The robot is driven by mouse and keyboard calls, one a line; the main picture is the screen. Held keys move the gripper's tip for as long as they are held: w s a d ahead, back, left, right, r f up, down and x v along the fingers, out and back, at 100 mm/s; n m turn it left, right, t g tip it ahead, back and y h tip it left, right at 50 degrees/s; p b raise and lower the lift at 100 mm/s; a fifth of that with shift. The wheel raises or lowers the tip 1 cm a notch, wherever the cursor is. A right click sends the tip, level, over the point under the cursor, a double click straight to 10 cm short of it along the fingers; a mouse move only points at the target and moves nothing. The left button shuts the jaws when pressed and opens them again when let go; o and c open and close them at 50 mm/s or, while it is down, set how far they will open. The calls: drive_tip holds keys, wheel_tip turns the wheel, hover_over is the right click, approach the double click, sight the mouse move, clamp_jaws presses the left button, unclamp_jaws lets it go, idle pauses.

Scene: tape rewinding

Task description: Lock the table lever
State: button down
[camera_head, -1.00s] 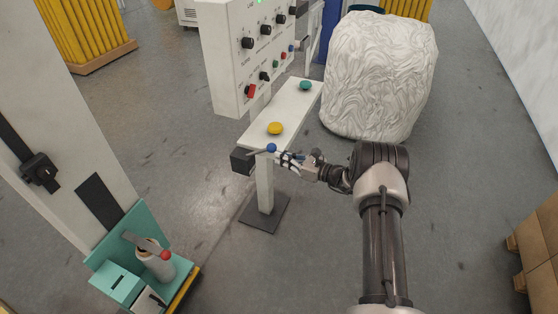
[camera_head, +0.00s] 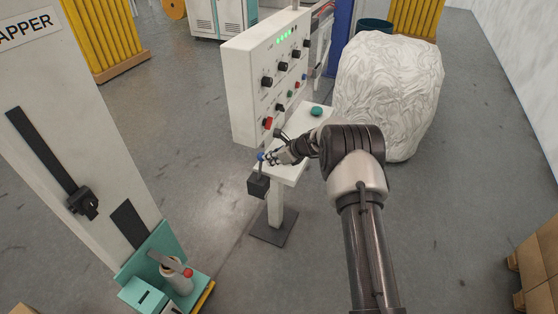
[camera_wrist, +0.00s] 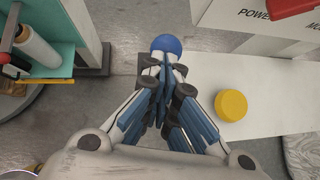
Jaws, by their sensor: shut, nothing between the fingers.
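The table lever has a blue ball knob (camera_head: 262,156) and stands up from a dark block (camera_head: 257,187) at the near left end of the narrow white table (camera_head: 292,174). The knob also shows in the wrist view (camera_wrist: 166,44), just beyond my fingertips. My gripper (camera_head: 270,158) is shut and empty, right beside the knob on its right side. The fingertips in the wrist view (camera_wrist: 167,66) are close against the knob; I cannot tell whether they touch. The lever's rod is hidden in the wrist view.
A yellow button (camera_wrist: 231,105) is on the table beside my fingers. A green button (camera_head: 316,111) sits farther back. The white control panel (camera_head: 268,80) rises close behind my gripper. A large white wrapped bundle (camera_head: 390,90) stands right; the wrapper machine (camera_head: 75,140) stands left.

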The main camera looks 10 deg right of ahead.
drive_tip(key=shift+w+a+r, duration=0.3)
drive_tip(key=shift+w+a, duration=0.35)
drive_tip(key=shift+a, duration=0.25)
drive_tip(key=p+v, duration=0.1)
drive_tip(key=v, duration=1.2)
drive_tip(key=shift+s, duration=0.15)
